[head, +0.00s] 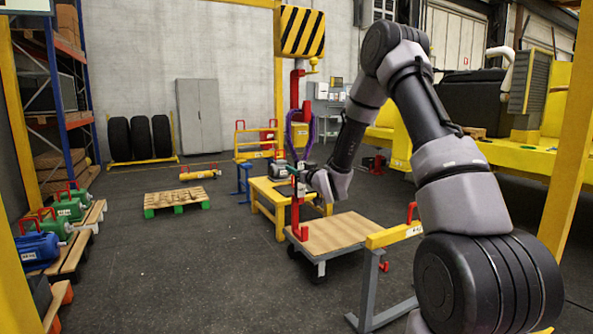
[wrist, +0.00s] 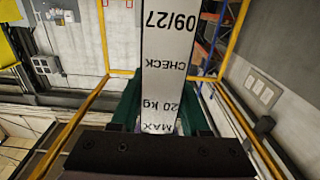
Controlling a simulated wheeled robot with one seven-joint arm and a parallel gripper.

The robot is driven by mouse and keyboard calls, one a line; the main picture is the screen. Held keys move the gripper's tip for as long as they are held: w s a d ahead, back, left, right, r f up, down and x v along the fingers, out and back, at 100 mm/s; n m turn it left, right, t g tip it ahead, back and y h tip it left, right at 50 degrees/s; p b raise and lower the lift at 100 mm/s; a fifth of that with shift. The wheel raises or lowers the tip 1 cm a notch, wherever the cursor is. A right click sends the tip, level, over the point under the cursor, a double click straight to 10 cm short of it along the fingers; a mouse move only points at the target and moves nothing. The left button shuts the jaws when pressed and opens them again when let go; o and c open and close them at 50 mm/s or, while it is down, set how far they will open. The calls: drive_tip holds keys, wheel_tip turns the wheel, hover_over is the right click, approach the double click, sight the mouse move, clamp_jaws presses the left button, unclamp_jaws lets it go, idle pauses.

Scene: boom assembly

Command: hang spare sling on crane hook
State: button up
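The striped yellow-and-black crane block (head: 301,32) hangs at top centre in the head view, with the red hook part (head: 295,88) beneath it. A purple sling (head: 312,130) stands as an upright loop just below. My gripper (head: 298,172) is at the loop's lower end. In the wrist view, the green fingers of my gripper (wrist: 160,122) are closed on both sides of the sling's white label (wrist: 163,62), which reads 20 kg max. Whether the loop's top touches the hook or is only in front of it, I cannot tell.
A wooden-topped cart (head: 335,234) stands below my gripper, beside a yellow bench (head: 265,205) carrying a grey-green machine. A yellow-topped stand (head: 390,236) is at front right. A pallet (head: 180,200) lies left. The floor between is clear.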

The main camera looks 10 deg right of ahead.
drive_tip(key=o, duration=0.4)
drive_tip(key=shift+r, duration=0.1)
drive_tip(key=shift+o, duration=0.2)
drive_tip(key=shift+s, duration=0.1)
drive_tip(key=v, duration=1)
drive_tip(key=s+d+r+m+g+h, duration=0.4)
drive_tip(key=s+d+r+g+h, duration=0.15)
drive_tip(key=s+r, duration=0.5)
drive_tip(key=s+r+m+g+y, duration=0.1)
drive_tip(key=s+r+m+g, duration=0.1)
drive_tip(key=s, duration=1)
drive_tip(key=s+a+r+m+g+y, duration=0.1)
drive_tip(key=s+r+g, duration=0.2)
drive_tip(key=s, duration=0.9)
drive_tip(key=shift+s+r+m, duration=0.4)
